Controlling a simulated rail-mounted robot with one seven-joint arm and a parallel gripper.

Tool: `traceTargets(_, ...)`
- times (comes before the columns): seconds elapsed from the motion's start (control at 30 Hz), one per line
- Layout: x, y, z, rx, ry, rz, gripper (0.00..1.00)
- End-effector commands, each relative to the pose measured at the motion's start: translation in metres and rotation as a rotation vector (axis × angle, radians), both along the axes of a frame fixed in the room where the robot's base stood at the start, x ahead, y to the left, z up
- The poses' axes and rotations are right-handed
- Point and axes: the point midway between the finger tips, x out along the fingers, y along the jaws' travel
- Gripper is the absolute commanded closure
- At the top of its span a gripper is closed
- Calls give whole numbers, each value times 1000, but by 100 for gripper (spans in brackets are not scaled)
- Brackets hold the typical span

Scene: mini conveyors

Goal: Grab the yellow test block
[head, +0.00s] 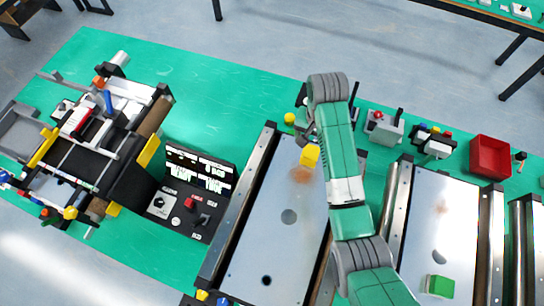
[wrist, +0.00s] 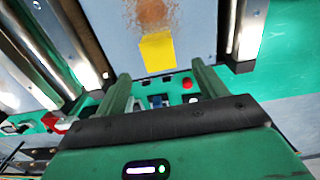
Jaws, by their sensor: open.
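The yellow test block (head: 309,157) sits near the far end of the middle mini conveyor's grey belt (head: 262,235), next to a rusty brown patch. In the wrist view the yellow block (wrist: 157,52) shows ahead of my gripper (wrist: 161,76), roughly centred between its two green fingers. The fingers are apart with nothing held between them. The block appears beyond the fingertips; I cannot tell the exact distance. In the head view my arm hides most of the gripper.
A green block (head: 438,286) lies on the right conveyor (head: 447,220). A red bin (head: 489,157) and small control boxes (head: 384,128) stand along the green table's far side. A black control panel (head: 190,195) is left of the middle conveyor. Metal rails flank the belt.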

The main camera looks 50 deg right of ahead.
Motion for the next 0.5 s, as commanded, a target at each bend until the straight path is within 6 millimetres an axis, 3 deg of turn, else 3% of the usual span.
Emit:
traceTargets(0.4, 0, 1, -30, -2, -1, 3, 29)
traceTargets(0.5, -1, 4, -47, -1, 0, 3, 29)
